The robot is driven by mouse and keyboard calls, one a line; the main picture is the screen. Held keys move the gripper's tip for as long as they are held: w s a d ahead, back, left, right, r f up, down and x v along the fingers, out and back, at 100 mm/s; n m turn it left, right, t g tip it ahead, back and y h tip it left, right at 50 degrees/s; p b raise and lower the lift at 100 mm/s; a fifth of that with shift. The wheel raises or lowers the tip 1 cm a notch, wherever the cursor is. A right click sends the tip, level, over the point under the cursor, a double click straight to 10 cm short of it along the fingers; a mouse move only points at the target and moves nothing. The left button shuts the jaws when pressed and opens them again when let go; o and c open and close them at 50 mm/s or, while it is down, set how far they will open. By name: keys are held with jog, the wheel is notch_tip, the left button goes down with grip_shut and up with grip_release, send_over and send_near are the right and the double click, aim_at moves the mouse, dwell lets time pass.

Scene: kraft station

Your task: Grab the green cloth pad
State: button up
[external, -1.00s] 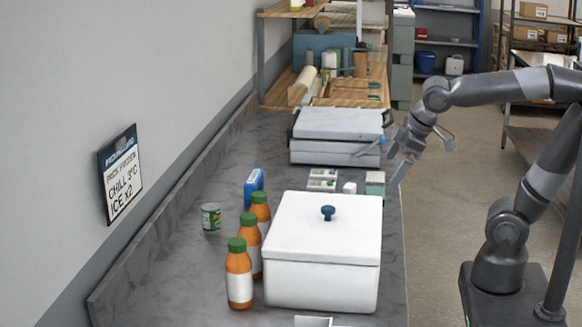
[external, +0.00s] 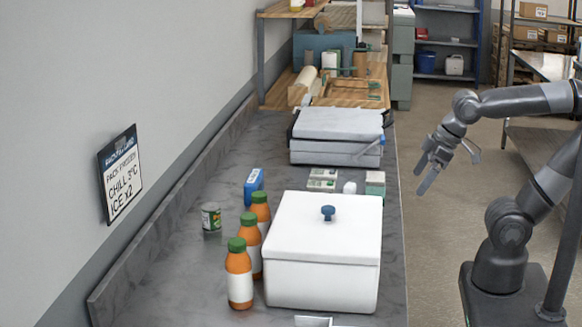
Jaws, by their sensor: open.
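My gripper (external: 449,174) is open and empty. It hangs over the aisle to the right of the counter, clear of the green item, with its fingers pointing down and spread.
The white box (external: 322,283) with a blue knob fills the counter front. Orange bottles (external: 239,275), a can (external: 211,217) and a blue carton (external: 254,187) stand left of it. A small white object (external: 349,188) and flat packs (external: 322,179) lie beside the green item. A grey case (external: 337,138) stands behind.

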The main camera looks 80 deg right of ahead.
jog(key=w+d+g+h, duration=0.1)
jog(key=w+d+g, duration=0.1)
jog(key=w+d, duration=0.45)
jog(key=g+y, duration=0.1)
jog(key=g, duration=0.2)
send_over(375, 193)
notch_tip(375, 193, down, 7)
jog(key=f, duration=0.5)
jog(key=shift+s+d, duration=0.35)
jog(key=shift+w+a+f, duration=0.1)
jog(key=shift+w+f, duration=0.05)
jog(key=shift+f, duration=1.45)
jog(key=shift+w+a+f, duration=0.1)
jog(key=shift+w+f, duration=0.05)
jog(key=shift+f, duration=1.4)
jog(key=c, duration=0.7)
jog(key=shift+c, duration=0.2)
